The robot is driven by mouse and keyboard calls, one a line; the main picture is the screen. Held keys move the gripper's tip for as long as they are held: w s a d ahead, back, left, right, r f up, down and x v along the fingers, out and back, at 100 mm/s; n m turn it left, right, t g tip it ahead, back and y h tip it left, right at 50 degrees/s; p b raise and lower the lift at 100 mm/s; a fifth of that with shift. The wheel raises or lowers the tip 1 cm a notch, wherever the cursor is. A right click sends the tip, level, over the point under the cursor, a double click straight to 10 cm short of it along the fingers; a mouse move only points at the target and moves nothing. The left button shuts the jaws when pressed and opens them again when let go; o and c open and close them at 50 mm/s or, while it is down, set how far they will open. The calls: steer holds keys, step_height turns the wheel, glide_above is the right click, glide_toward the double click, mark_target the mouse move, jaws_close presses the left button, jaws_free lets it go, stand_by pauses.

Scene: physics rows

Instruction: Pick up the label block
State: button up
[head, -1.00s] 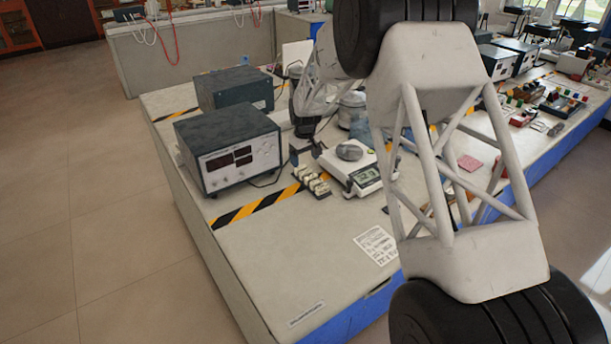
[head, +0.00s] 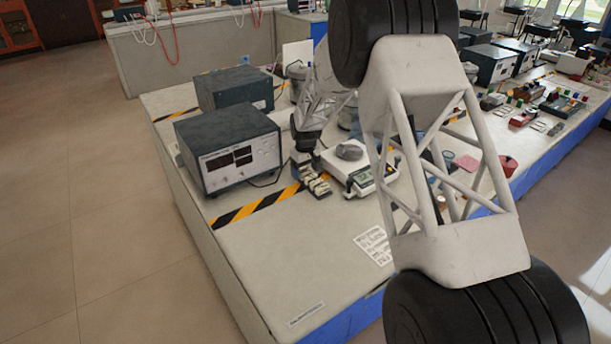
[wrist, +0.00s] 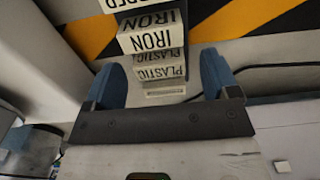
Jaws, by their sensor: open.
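White label blocks stand in a short row on the bench (head: 265,285), left of the scale. In the wrist view, one block reads IRON (wrist: 150,40) and a nearer one reads PLASTIC (wrist: 160,72). Another block (wrist: 122,4) is cut off at the top edge. My gripper (wrist: 160,82) is open, with its blue-padded fingers on either side of the PLASTIC block and gaps showing at both sides. In the head view my gripper (head: 304,160) is just above the near-back end of the row and partly hides it.
A scale (head: 345,165) with a grey object (head: 349,150) on it stands close right of the blocks. A dark power supply (head: 228,150) stands to the left. Black-and-yellow tape (head: 255,207) runs beside the row. The front of the bench is clear, with a printed sheet (head: 375,244).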

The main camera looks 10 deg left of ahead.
steer(key=shift+f, duration=0.6)
steer(key=shift+c, duration=0.5)
steer(key=c, duration=1)
steer(key=shift+o, duration=0.2)
steer(key=shift+r, duration=0.15)
steer(key=shift+r, duration=1.35)
steer(key=shift+s+r, duration=0.1)
steer(key=shift+r, duration=0.25)
steer(key=s+d, duration=0.2)
steer(key=s, duration=0.3)
steer(key=s+d+r, duration=0.1)
steer(key=s+d, duration=0.1)
steer(key=s, duration=0.2)
steer(key=s+d, duration=0.2)
steer(key=s, duration=0.3)
steer(key=shift+s+r, duration=0.15)
steer(key=shift+s, duration=0.2)
